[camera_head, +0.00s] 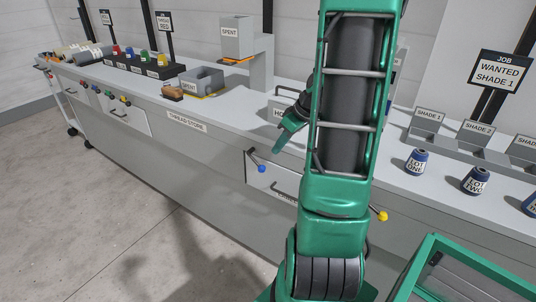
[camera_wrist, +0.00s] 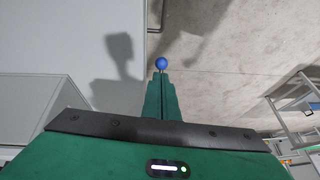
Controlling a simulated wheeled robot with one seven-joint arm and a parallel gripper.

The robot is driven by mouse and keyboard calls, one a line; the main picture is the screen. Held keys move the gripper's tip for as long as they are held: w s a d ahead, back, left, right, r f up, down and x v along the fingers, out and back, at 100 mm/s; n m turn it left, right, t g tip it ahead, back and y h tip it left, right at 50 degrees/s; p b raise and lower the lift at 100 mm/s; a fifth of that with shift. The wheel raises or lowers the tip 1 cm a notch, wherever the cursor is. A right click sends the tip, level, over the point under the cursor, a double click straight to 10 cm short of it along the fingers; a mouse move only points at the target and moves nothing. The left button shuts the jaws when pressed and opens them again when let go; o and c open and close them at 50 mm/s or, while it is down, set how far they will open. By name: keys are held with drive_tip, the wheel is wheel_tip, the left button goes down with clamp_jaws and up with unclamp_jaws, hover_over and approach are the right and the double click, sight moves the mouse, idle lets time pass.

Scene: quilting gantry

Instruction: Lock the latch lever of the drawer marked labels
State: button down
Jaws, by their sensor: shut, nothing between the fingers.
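A white drawer front (camera_head: 262,178) is in the counter's side, left of my arm in the head view. Its label is mostly covered by my arm, so I cannot read it. A dark lever with a blue knob (camera_head: 261,168) slants down to the right at its upper left. My gripper (camera_head: 279,146) is shut and empty, pointing down, above and right of the blue knob. In the wrist view, the blue knob (camera_wrist: 161,64) shows just past the closed fingertips (camera_wrist: 160,74); I cannot tell whether they touch.
A yellow knob (camera_head: 379,215) shows right of my arm. The grey counter (camera_head: 232,112) holds trays, spools and signs. A green-framed cart or bin (camera_head: 433,243) stands at lower right. The floor (camera_head: 110,210) on the left is clear.

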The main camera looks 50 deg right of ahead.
drive_tip(key=shift+s+d+r, duration=0.3)
drive_tip(key=shift+s+r, duration=0.55)
drive_tip(key=shift+s, duration=0.05)
drive_tip(key=shift+s+d+r, duration=0.25)
drive_tip(key=shift+s+r, duration=0.55)
drive_tip(key=shift+s, duration=0.1)
drive_tip(key=s+a+r+m+g+h, duration=0.1)
drive_tip(key=s+a+r+m+g, duration=0.2)
drive_tip(key=s+a, duration=1.2)
drive_tip(key=a+m+g, duration=0.2)
drive_tip(key=m, duration=0.3)
drive_tip(key=shift+r+h, duration=0.2)
drive_tip(key=shift+h, duration=0.2)
drive_tip(key=shift+s+a, duration=0.1)
drive_tip(key=shift+s, duration=0.1)
